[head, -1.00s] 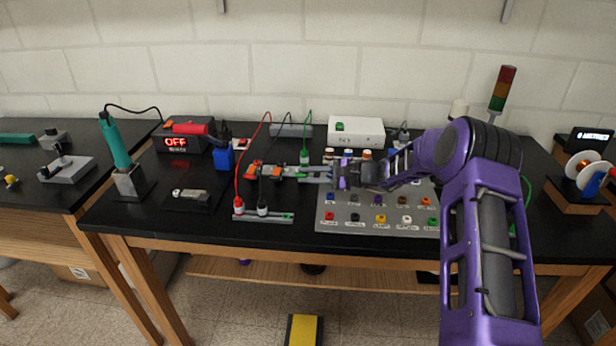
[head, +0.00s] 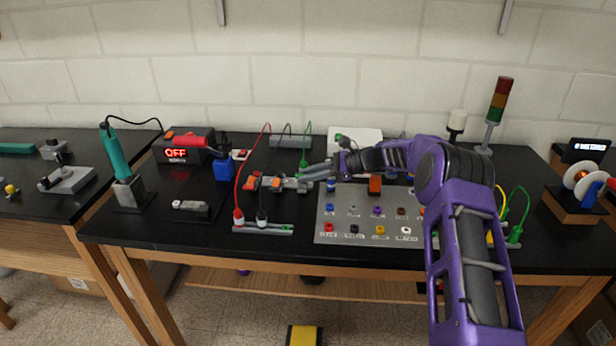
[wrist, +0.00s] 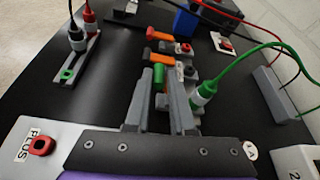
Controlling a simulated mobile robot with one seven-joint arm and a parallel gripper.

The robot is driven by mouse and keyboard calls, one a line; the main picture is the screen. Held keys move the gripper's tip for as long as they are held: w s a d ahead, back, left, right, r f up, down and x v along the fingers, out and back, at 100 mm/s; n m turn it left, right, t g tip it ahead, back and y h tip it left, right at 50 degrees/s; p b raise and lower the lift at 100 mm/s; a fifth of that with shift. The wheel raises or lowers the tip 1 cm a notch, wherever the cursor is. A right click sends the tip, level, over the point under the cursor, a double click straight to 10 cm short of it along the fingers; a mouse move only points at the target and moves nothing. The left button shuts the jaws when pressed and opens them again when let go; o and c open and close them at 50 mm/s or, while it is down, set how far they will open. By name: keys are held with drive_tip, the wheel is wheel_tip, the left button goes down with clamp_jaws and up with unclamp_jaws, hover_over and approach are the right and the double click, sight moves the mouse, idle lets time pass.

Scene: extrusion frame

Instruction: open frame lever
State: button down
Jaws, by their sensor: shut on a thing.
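The extrusion frame (head: 284,184) lies on the black bench top, left of the button panel, with orange levers (head: 252,182) at its left end. In the wrist view the orange levers (wrist: 160,48) stand beyond my fingertips. A green-tipped lever (wrist: 160,76) with some red below it lies between the fingers. My gripper (wrist: 161,88) is shut on this lever, though the fingers hide its lower part. In the head view my gripper (head: 322,171) reaches leftward to the right end of the frame, and the lever in it is too small to make out.
A green cable plug (wrist: 205,92) stands close to the right finger in the wrist view. The button panel (head: 366,222) lies under my arm. Red and black cables (head: 240,190) arch at the frame's left. A white box (head: 356,136) stands behind.

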drive_tip(key=shift+f, duration=0.25)
drive_tip(key=c, duration=0.8)
unclamp_jaws()
drive_tip(key=shift+c, duration=0.2)
drive_tip(key=shift+o, duration=0.4)
drive_tip(key=shift+r, duration=0.2)
drive_tip(key=v, duration=1.7)
drive_tip(key=shift+d, duration=0.25)
drive_tip(key=shift+r, duration=0.15)
